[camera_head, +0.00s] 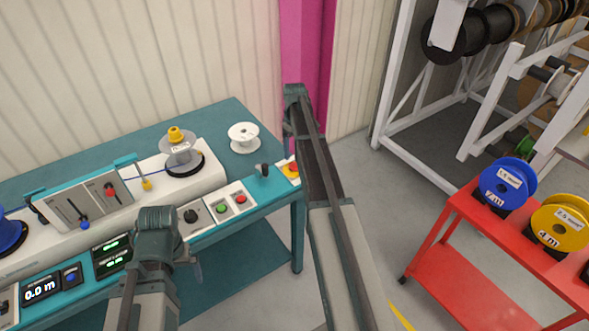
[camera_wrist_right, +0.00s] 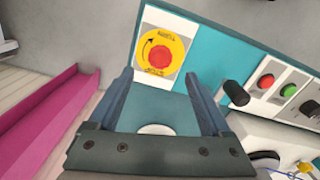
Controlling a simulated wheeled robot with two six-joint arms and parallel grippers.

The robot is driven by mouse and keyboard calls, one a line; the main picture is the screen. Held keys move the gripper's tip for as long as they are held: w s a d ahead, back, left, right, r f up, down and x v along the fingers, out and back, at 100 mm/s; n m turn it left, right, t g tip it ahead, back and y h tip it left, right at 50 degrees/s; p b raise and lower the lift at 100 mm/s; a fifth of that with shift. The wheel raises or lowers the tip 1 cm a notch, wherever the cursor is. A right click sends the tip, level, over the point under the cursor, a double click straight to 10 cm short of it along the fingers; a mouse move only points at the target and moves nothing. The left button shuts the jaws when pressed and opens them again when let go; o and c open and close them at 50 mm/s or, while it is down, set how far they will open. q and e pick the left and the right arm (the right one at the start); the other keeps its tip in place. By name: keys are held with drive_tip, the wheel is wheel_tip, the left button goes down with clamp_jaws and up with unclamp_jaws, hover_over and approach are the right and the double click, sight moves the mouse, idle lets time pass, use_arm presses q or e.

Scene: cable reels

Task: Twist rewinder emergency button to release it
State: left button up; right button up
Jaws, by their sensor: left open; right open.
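The emergency button (camera_head: 293,168) is a red knob on a yellow plate at the right end of the teal rewinder panel. In the right wrist view, the red button (camera_wrist_right: 160,54) sits on its yellow disc with a curved black arrow. My right gripper (camera_wrist_right: 157,80) is open and empty; its two fingers point toward the button, which shows between and just beyond the fingertips, with no visible contact. In the head view my right arm reaches past the button's right side. My left gripper (camera_head: 186,258) hangs over the front of the rewinder, mostly hidden by its own wrist.
A black knob (camera_head: 264,170) and a box with green and red push buttons (camera_head: 232,204) stand left of the button. A white spool (camera_head: 244,137) lies on the teal table behind. A pink column (camera_head: 303,45) rises behind; a red cart (camera_head: 470,270) stands right.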

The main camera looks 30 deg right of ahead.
sight(294, 165)
wheel_tip(294, 165, down, 7)
drive_tip(key=b, duration=0.6)
